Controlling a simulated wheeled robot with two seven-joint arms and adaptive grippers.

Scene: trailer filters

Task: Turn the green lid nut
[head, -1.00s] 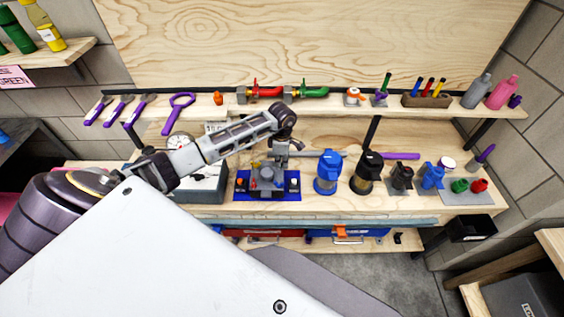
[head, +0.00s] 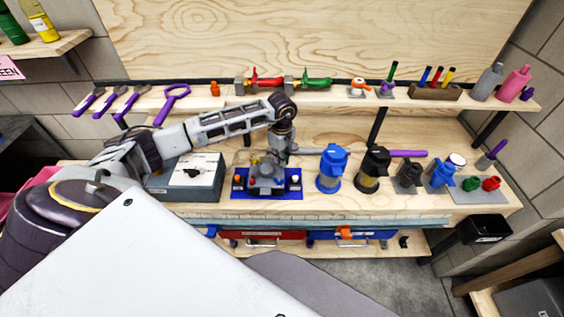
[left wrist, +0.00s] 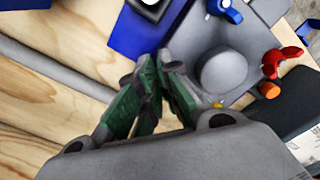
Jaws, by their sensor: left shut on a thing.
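The grey filter housing (head: 266,178) stands on a blue base (head: 268,195) on the bench. In the left wrist view its round grey dome (left wrist: 222,70) shows, with a blue wing nut (left wrist: 225,9), a red wing nut (left wrist: 284,62) and a small yellow piece (left wrist: 216,104) around it. My left gripper (head: 272,158) points down at the housing's lid. In the left wrist view its fingers (left wrist: 158,66) meet beside the dome, at the lid's edge, with green on their sides. They are shut on the green lid nut, which they mostly hide. My right gripper is out of view.
A grey gauge box (head: 190,180) stands left of the housing. A blue canister (head: 332,168) and a black-topped canister (head: 372,170) stand to its right.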

